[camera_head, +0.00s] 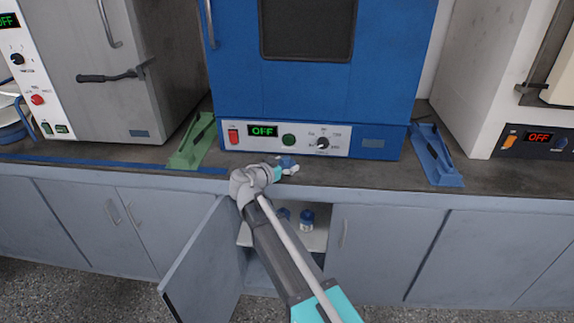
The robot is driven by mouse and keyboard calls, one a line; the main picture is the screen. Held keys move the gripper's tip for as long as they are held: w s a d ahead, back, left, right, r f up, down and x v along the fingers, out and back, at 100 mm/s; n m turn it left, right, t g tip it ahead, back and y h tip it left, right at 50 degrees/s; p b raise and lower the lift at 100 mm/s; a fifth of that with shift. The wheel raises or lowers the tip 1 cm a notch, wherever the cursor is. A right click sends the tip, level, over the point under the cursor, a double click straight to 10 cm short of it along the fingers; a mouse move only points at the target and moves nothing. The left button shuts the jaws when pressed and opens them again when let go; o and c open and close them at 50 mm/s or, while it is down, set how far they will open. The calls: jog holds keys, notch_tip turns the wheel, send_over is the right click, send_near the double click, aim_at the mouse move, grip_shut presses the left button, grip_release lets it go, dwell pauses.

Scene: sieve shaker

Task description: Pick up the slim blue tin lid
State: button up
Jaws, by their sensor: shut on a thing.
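My gripper (286,168) is at the front edge of the counter, just below the blue oven's control panel. It is small in the view and partly hidden by my own wrist. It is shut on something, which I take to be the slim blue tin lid. The lid itself cannot be clearly made out, as the fingers and wrist cover that spot.
The blue oven (300,100) stands close behind my gripper. A green tray (187,157) lies left and a blue tray (433,160) right on the counter (385,174). Below, a cabinet door (205,262) stands open, with small blue-capped jars (307,219) inside.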

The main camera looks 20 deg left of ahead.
jog(key=shift+r+p, duration=0.6)
jog(key=shift+r, duration=0.2)
jog(key=s+d+r+p, duration=0.1)
jog(key=s+r+p, duration=0.9)
jog(key=s, duration=0.4)
jog(key=shift+r+p, duration=0.35)
jog(key=shift+d, duration=0.1)
